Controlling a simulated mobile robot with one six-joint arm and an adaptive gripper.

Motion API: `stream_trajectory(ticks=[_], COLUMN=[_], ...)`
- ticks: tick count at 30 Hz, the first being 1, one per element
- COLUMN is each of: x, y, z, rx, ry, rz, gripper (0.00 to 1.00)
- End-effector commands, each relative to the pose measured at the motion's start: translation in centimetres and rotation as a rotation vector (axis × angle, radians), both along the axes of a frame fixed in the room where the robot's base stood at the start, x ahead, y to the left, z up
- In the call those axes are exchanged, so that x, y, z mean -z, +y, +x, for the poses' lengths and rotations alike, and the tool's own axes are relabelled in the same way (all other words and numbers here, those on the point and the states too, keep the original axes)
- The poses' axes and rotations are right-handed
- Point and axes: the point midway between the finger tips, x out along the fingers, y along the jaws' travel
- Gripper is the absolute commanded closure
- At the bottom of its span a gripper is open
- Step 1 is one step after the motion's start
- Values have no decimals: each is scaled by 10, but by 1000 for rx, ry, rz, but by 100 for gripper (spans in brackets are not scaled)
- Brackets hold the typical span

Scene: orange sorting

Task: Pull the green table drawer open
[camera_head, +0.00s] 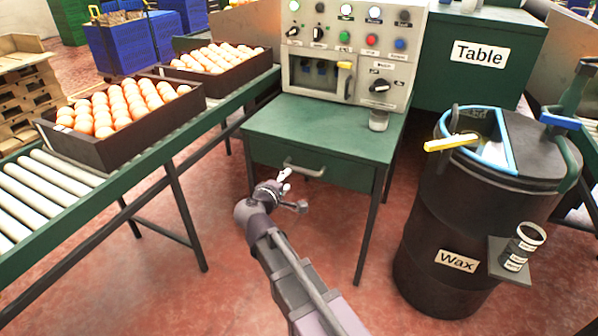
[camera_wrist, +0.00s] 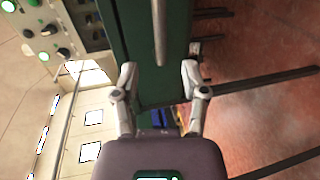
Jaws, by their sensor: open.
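The green table (camera_head: 250,122) stands in the middle of the head view, and its drawer (camera_head: 335,176) looks closed, with its front flush under the tabletop. A grey bar handle (camera_head: 304,168) sits on the drawer front. My gripper (camera_head: 284,180) is just in front of the drawer, close to the handle's left end. In the wrist view my gripper (camera_wrist: 159,72) is open, one finger on each side. The handle (camera_wrist: 160,32) shows there as a bar lined up with the gap, its near end about level with the fingertips. I see no finger touching it.
A control panel (camera_head: 345,28) and a small grey cup (camera_head: 378,120) stand on the table. A roller conveyor (camera_head: 60,178) with crates of oranges (camera_head: 150,128) runs along the left. A dark wax barrel (camera_head: 440,215) stands at right. The red floor before the drawer is clear except for my arm.

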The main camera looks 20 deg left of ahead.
Motion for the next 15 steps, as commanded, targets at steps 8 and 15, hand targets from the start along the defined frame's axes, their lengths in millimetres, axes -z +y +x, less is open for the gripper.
stream_trajectory(ticks=[8,15], x=[11,16], y=[-2,-5], z=[45,73], rx=[1,1], ry=[1,1], rz=[0,0], gripper=[43,43])
